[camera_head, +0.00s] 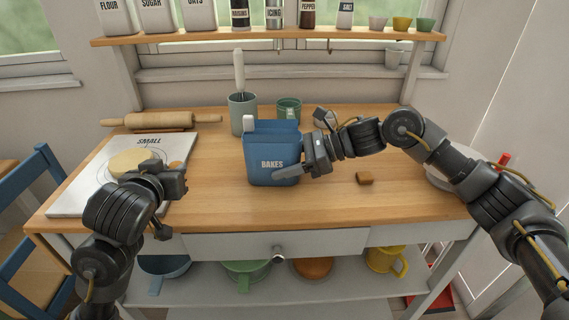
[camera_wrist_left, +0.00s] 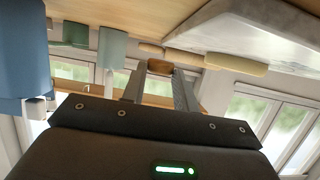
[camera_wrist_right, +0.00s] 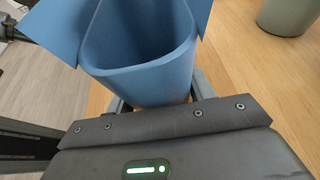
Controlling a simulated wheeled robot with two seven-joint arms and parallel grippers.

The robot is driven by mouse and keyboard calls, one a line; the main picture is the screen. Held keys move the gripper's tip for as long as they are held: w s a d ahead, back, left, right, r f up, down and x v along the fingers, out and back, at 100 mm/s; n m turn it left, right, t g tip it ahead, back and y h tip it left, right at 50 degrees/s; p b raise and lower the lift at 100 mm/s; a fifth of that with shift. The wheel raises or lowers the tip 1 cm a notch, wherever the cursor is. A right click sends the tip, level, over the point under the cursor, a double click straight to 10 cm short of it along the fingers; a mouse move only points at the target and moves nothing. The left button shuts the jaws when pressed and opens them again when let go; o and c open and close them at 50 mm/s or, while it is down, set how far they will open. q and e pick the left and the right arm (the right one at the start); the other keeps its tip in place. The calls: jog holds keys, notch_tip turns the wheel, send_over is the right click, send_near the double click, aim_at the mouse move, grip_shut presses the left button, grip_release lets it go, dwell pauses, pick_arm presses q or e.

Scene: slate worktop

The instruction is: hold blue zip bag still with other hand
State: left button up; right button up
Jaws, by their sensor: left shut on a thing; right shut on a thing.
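The blue zip bag (camera_head: 272,165), labelled BAKES, stands upright and open-topped on the worktop. A white tab (camera_head: 249,123) is at its upper left corner. My right gripper (camera_head: 292,174) is shut on the bag's right side; the right wrist view shows the bag (camera_wrist_right: 140,55) open between flared walls. My left gripper (camera_head: 180,178) is left of the bag, apart from it, above the marble board's right edge. In the left wrist view it is shut on a small brown block (camera_wrist_left: 160,66) at its fingertips. The bag's floor is not clearly visible.
Another brown block (camera_head: 364,178) lies right of the bag. The marble board (camera_head: 75,185) with dough (camera_head: 133,163) is at left, a rolling pin (camera_head: 160,121) behind it. A utensil crock (camera_head: 242,112) and green cup (camera_head: 288,109) stand behind the bag. Wood between board and bag is clear.

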jog(key=shift+f, duration=0.15)
dwell(0.6)
jog(key=o, duration=0.9)
jog(key=c, duration=1)
jog(key=shift+o, duration=0.2)
